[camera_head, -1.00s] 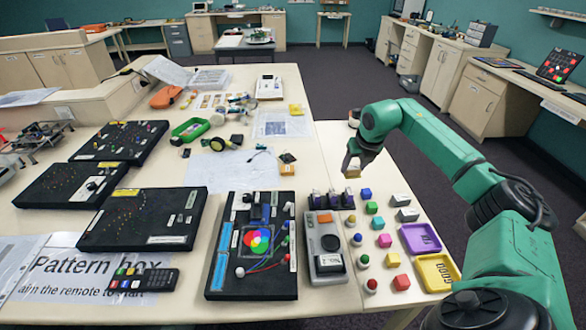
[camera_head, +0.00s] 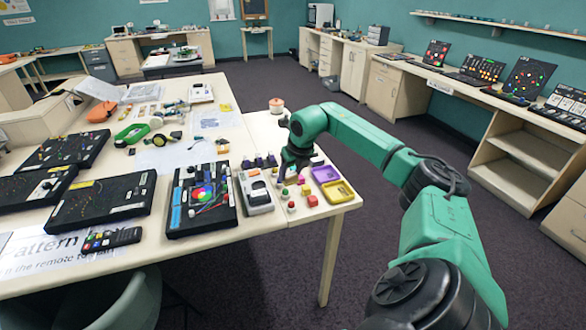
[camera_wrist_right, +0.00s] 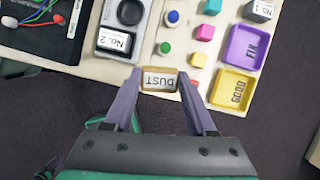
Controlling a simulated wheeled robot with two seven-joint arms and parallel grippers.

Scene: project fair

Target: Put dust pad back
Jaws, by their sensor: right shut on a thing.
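The dust pad (camera_wrist_right: 159,81), a small block with a tan rim and a white label reading DUST, is between the fingers of my right gripper (camera_wrist_right: 161,84) in the right wrist view. That gripper is shut on it, near the front edge of the table. In the head view my right gripper (camera_head: 284,177) is over the right part of the table, just right of the grey No. 2 device (camera_head: 257,194); the pad cannot be made out there. The device also shows in the right wrist view (camera_wrist_right: 112,53), up and left of the pad. My left gripper is not in view.
A purple tray (camera_head: 325,174) and a yellow tray (camera_head: 340,192) are at the table's right edge. A black lighted board (camera_head: 201,215) is left of the device.

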